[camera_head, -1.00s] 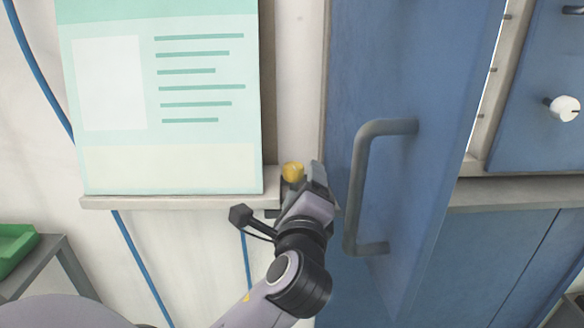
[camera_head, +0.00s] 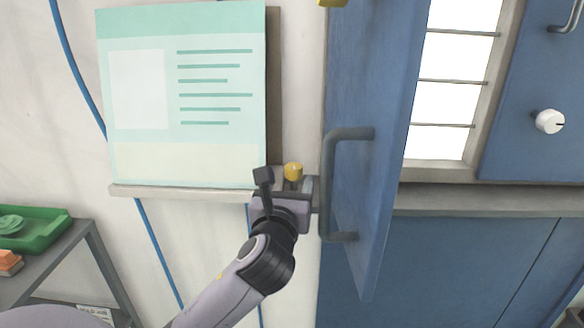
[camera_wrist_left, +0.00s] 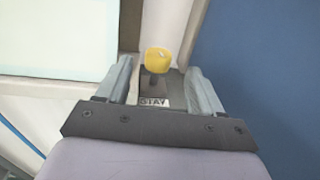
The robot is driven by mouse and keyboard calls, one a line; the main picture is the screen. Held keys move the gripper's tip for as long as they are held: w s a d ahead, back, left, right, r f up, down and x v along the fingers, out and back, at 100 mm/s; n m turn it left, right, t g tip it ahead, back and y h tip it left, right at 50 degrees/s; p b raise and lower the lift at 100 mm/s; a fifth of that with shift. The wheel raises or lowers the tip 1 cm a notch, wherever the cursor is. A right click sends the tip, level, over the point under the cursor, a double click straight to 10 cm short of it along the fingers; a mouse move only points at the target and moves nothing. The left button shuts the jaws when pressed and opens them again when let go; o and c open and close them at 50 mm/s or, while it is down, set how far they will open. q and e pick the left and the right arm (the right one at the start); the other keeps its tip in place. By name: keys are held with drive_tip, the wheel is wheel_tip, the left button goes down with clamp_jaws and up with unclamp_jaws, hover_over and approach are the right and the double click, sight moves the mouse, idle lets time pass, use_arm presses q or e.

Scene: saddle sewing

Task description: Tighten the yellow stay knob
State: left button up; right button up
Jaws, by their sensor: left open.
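The yellow stay knob (camera_head: 293,171) stands on a small mount by the wall, between the green poster's ledge and the blue door. In the left wrist view the yellow knob (camera_wrist_left: 159,61) sits on a dark stem above a plate marked STAY (camera_wrist_left: 154,102). My left gripper (camera_head: 291,182) is open at the knob. In the left wrist view its two fingers (camera_wrist_left: 158,80) are on either side of the stem, with gaps between them and the knob. My right gripper is not in view.
The blue door (camera_head: 375,130) with its grey handle (camera_head: 329,185) stands open close right of my left gripper. The poster (camera_head: 185,100) rests on a ledge (camera_head: 180,191) at left. A green tray (camera_head: 45,229) stands on a grey table at lower left.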

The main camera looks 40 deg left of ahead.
sight(292, 171)
use_arm(q)
drive_tip(key=shift+x, duration=3.6)
drive_tip(key=shift+a, duration=0.1)
drive_tip(key=c, duration=1)
